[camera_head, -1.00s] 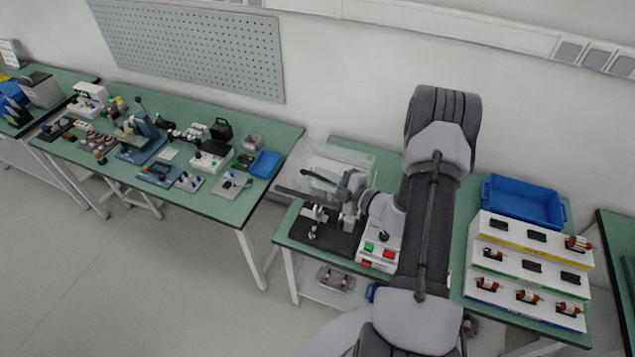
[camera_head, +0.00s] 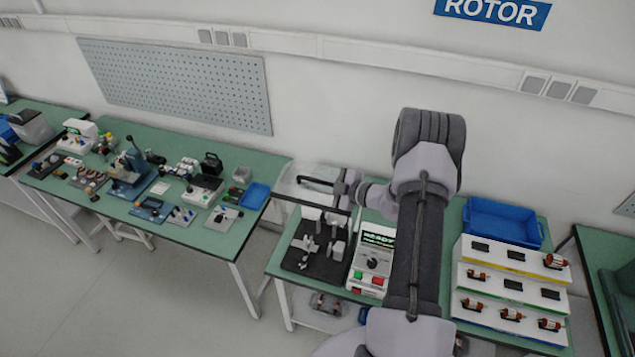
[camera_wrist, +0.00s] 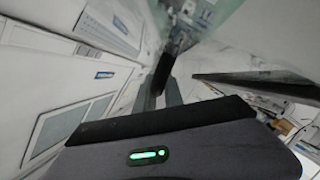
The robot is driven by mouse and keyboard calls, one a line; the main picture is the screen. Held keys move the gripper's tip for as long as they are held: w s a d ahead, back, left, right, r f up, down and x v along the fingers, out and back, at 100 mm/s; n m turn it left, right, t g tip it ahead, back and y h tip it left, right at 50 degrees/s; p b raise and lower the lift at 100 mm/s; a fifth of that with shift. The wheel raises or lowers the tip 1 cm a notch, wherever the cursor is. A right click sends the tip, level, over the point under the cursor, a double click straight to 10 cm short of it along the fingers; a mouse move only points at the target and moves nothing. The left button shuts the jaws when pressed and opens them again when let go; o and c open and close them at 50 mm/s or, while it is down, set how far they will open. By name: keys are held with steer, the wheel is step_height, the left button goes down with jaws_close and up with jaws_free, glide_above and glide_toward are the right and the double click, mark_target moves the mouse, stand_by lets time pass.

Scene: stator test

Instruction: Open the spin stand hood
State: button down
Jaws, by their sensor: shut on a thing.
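The spin stand has a black base plate (camera_head: 298,263) with a metal fixture on it, and a control box (camera_head: 384,240) with a lit green display and red and green buttons beside it. Its clear hood (camera_head: 290,186) is raised and tilted back behind the plate, with dark bars along it. My gripper (camera_head: 338,186) is at the hood's right part, above the back of the stand. In the wrist view, my gripper (camera_wrist: 160,98) is shut on a dark bar, which appears to be the hood's handle (camera_wrist: 162,72). The exact contact is small and partly hidden in the head view.
A blue bin (camera_head: 503,222) and a tiered white rack (camera_head: 510,285) with several parts stand on the right of the same table. A second green table (camera_head: 222,240) with tools is at the left, across a gap. The wall is close behind.

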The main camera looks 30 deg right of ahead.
steer(key=c, duration=1.7)
jaws_free()
